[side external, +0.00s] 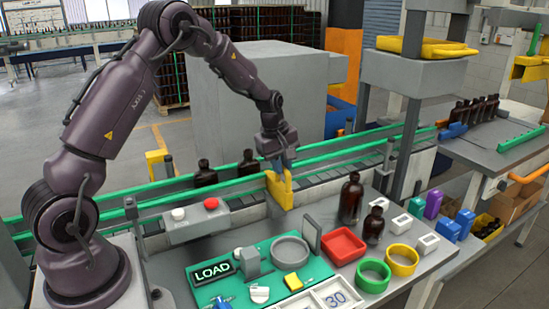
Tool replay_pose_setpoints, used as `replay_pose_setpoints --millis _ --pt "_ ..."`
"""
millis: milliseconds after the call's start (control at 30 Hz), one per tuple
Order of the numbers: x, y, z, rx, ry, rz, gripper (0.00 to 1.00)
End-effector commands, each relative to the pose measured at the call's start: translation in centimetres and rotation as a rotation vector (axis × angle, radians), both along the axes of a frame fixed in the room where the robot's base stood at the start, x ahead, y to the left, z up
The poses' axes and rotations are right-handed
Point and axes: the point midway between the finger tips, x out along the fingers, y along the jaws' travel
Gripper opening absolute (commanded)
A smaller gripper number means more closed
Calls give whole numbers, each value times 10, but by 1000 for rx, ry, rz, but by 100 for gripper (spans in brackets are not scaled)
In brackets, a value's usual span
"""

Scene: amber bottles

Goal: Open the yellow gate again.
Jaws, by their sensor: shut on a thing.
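The yellow gate (281,190) stands at the near side of the conveyor (330,165), by the green guide rails. My gripper (282,166) points down from above and is shut on the upper part of the yellow gate. The fingertips are small in this view and partly merge with the gate. Two amber bottles, one (205,174) further left and one (249,163) just left of the gate, stand on the conveyor between the rails. I cannot tell whether the gate blocks the belt.
A control box with a red button (211,203) and a white button (178,213) is left of the gate. Two amber bottles (351,198) stand on the bench right of it. A green LOAD board (255,272), red tray (343,246) and coloured rings (402,260) fill the front.

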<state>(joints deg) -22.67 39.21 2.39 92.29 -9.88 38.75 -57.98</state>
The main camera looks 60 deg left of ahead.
Motion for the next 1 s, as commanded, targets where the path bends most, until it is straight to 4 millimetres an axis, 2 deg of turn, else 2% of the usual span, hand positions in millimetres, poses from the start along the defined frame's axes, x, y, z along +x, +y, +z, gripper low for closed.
replay_pose_setpoints --millis 33,133,433,467,567,867,1000 --pt "1 -13 1 -1 0 -12 0" --pt "1 -23 0 0 -1 -9 0" --pt "1 -29 0 -6 1 -9 0" --pt "1 -29 0 -6 1 -10 19" --pt "1 -28 0 -5 0 -9 42" --pt "0 -25 2 -1 -1 -4 42" --pt "-2 -25 15 0 -4 -4 42"
